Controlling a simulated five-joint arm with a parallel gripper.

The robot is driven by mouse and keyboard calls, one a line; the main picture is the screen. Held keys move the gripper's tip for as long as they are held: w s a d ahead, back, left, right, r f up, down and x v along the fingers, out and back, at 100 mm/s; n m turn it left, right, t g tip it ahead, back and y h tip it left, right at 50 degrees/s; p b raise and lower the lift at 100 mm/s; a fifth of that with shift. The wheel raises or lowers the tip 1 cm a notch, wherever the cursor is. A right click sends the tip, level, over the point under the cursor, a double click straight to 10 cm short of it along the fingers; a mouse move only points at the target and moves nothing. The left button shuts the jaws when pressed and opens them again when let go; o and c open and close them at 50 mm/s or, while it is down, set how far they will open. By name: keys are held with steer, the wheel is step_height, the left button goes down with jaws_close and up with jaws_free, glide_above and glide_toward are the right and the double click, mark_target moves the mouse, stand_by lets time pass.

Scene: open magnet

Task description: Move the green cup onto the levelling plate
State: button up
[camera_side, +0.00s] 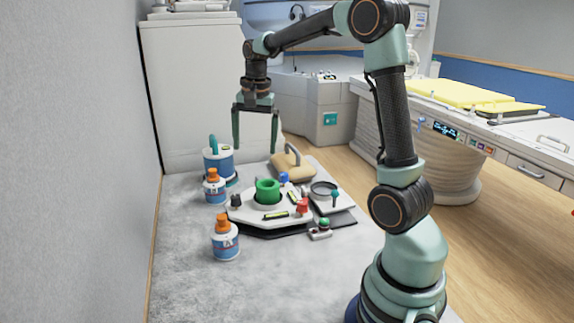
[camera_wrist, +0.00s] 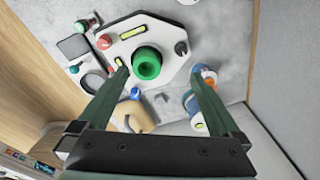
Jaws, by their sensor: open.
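The green cup (camera_side: 267,188) stands upright on the middle of the white, many-sided levelling plate (camera_side: 244,213). The plate carries yellow level vials and coloured knobs. In the wrist view the green cup (camera_wrist: 146,63) shows its open mouth, with the levelling plate (camera_wrist: 165,35) around and beyond it. My gripper (camera_side: 255,147) is open and empty, with its fingers pointing down, well above the cup and towards the back. In the wrist view the cup appears between the fingertips of my gripper (camera_wrist: 158,74), nearer the left finger, and apart from them.
Orange-capped bottles (camera_side: 225,240) and a blue-and-white container (camera_side: 218,160) stand left of the plate. A tan block with a handle (camera_side: 292,164) lies behind it. A smaller plate with a dark ring (camera_side: 328,190) is at right. The front of the grey surface is clear.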

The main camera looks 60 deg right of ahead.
steer(key=s+a+n+t, duration=0.2)
steer(key=s+a+n, duration=0.3)
steer(key=a+n, duration=0.2)
steer(key=s+a+r+n+t, duration=0.1)
steer(key=s+a+n+t, duration=0.1)
steer(key=s+a+n, duration=0.4)
steer(key=a+n, duration=0.1)
steer(key=a, duration=0.3)
steer(key=shift+s+a+r+t, duration=0.15)
steer(key=shift+a+t, duration=0.15)
steer(key=shift+a, duration=0.05)
